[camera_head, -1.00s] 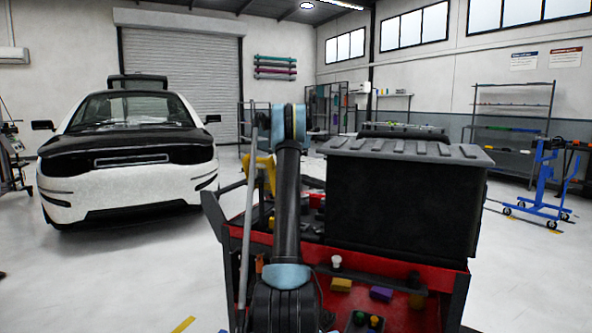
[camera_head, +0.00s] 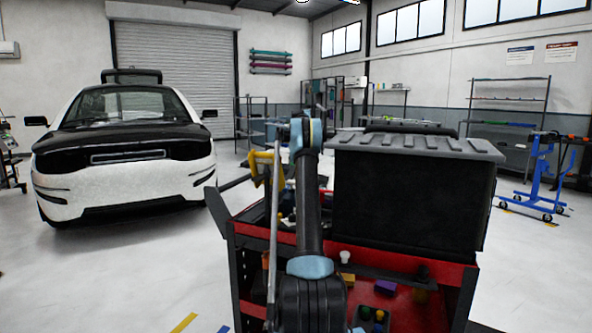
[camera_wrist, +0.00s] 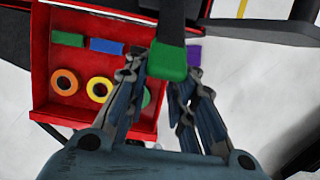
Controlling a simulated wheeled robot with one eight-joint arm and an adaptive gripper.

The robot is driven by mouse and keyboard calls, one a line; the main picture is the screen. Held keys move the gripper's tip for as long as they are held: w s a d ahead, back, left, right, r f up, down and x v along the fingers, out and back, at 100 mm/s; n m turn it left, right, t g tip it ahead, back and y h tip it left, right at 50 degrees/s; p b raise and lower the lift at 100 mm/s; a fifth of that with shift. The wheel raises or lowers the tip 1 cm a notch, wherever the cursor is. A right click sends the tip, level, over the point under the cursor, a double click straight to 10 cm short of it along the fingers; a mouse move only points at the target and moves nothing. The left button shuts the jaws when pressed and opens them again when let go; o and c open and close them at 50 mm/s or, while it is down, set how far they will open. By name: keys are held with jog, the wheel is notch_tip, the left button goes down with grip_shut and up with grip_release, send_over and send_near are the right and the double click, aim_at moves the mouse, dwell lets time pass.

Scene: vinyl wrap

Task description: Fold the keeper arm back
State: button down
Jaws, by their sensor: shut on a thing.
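In the wrist view a black bar with a green end, which looks like the keeper arm (camera_wrist: 168,58), comes down from the top middle. My gripper (camera_wrist: 162,82) has one finger on each side of the green end and is shut on it. Contact at the fingertips is partly hidden. The bar runs over the edge of a red tool cart (camera_wrist: 40,75). In the head view the cart (camera_head: 375,258) stands in front of me, and my own arm hides the gripper and the keeper arm there.
A black lidded box (camera_head: 410,195) stands on the cart's right side. An open red drawer holds an orange ring (camera_wrist: 65,82), a yellow ring (camera_wrist: 99,89) and a blue block (camera_wrist: 106,45). A white and black car (camera_head: 125,150) stands at left. A blue trolley (camera_head: 540,180) stands at right.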

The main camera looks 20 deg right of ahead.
jog(key=shift+f, duration=0.1)
jog(key=c, duration=1.3)
grip_release()
jog(key=shift+s+a+r+v, duration=0.1)
jog(key=shift+s+a+v, duration=0.2)
jog(key=shift+v, duration=1.35)
jog(key=shift+s+a+r+v, duration=0.15)
jog(key=shift+s+a+v, duration=0.1)
jog(key=shift+v, duration=1.35)
jog(key=shift+s+a+r+v, duration=0.1)
jog(key=shift+s+a+v, duration=0.2)
jog(key=shift+v, duration=1.35)
jog(key=shift+d+r, duration=0.1)
